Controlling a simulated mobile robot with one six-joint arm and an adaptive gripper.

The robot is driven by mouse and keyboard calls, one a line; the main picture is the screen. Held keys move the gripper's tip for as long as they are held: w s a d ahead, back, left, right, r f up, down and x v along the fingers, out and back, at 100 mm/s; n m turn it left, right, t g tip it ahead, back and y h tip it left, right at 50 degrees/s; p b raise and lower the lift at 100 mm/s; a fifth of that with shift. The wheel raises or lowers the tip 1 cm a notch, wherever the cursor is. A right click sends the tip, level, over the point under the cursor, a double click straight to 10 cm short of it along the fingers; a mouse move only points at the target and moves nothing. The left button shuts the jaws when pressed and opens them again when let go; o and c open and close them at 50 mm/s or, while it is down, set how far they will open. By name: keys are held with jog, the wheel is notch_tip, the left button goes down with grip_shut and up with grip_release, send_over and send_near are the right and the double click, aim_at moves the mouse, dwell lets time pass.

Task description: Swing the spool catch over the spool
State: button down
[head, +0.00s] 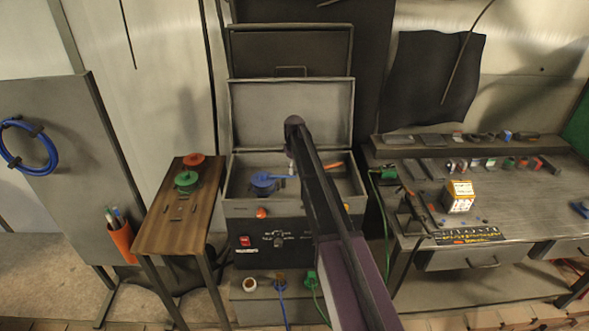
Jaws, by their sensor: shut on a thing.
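A blue spool (263,183) sits in the open grey box of the machine, left of centre. A thin blue piece, which looks like the spool catch (279,177), extends right from the spool's top. My arm reaches up from the bottom and bends down into the box. My gripper (291,170) is small in the picture and partly hidden by my arm. It is at the right end of the blue piece and looks shut on it. I cannot tell exactly how far the catch lies over the spool.
An orange handle (334,165) lies right of my arm in the box. The raised lid (308,110) stands behind. A wooden table (165,232) at left bears a red spool (194,160) and a green spool (186,180). A cluttered workbench (520,225) stands at right.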

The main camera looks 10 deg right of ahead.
jog(key=shift+c, duration=1.7)
grip_release()
jog(key=shift+w, duration=0.1)
jog(key=shift+s+m, duration=0.2)
jog(key=shift+m, duration=0.1)
